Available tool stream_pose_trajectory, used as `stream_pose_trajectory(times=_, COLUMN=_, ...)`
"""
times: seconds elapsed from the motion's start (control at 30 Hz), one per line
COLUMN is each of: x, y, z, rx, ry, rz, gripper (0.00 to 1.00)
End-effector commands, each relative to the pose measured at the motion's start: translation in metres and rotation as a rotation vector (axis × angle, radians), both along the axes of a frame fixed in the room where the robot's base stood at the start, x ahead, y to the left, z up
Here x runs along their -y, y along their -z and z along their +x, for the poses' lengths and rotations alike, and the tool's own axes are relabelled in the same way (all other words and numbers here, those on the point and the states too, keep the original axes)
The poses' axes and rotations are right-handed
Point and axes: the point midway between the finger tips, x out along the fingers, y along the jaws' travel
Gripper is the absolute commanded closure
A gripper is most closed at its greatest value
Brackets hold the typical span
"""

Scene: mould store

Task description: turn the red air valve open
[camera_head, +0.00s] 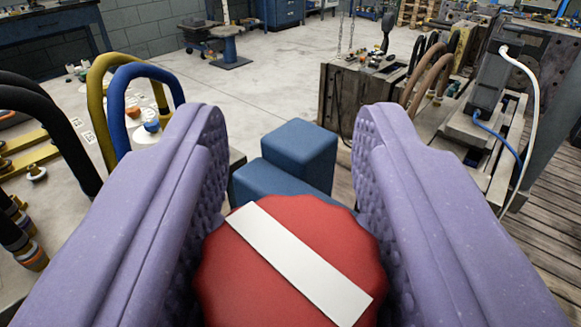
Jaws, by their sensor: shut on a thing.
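The red air valve (235,275) is a round knob with a scalloped edge, at the bottom middle of the view. A white bar marking (300,265) runs across its top, slanting from upper left to lower right. My gripper (290,215) has two purple, dimpled fingers, one on each side of the knob. It is shut on the knob. The lower part of the knob is cut off by the frame. A blue block-shaped body (300,155) shows just beyond the knob, between the fingers.
Yellow, blue and black hoses (120,85) arch up close to the left finger. A wooden-sided mould block (355,105) and a grey machine with a white cable (485,90) stand at right. Open concrete floor (265,85) lies beyond the blue body.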

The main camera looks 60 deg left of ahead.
Motion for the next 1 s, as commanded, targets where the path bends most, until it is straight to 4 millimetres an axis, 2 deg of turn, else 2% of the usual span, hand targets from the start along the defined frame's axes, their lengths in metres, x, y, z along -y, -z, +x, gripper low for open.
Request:
stream_pose_trajectory(times=0.03, x=0.0002, y=-0.0058, z=0.0009, rx=0.004, ry=-0.016, rz=0.002, gripper=0.89)
stream_pose_trajectory(times=0.73, x=-0.0014, y=-0.0033, z=-0.0004, rx=0.007, ry=-0.082, rz=0.004, gripper=0.89)
stream_pose_trajectory(times=0.77, x=-0.0014, y=-0.0032, z=-0.0004, rx=0.008, ry=-0.082, rz=0.003, gripper=0.52)
stream_pose_trajectory(times=0.8, x=-0.0014, y=-0.0031, z=-0.0004, rx=0.007, ry=-0.082, rz=0.003, gripper=0.43)
stream_pose_trajectory(times=0.83, x=-0.0014, y=-0.0029, z=-0.0005, rx=0.007, ry=-0.082, rz=0.003, gripper=0.38)
stream_pose_trajectory(times=1.0, x=-0.0013, y=-0.0017, z=-0.0007, rx=0.005, ry=-0.082, rz=0.002, gripper=0.38)
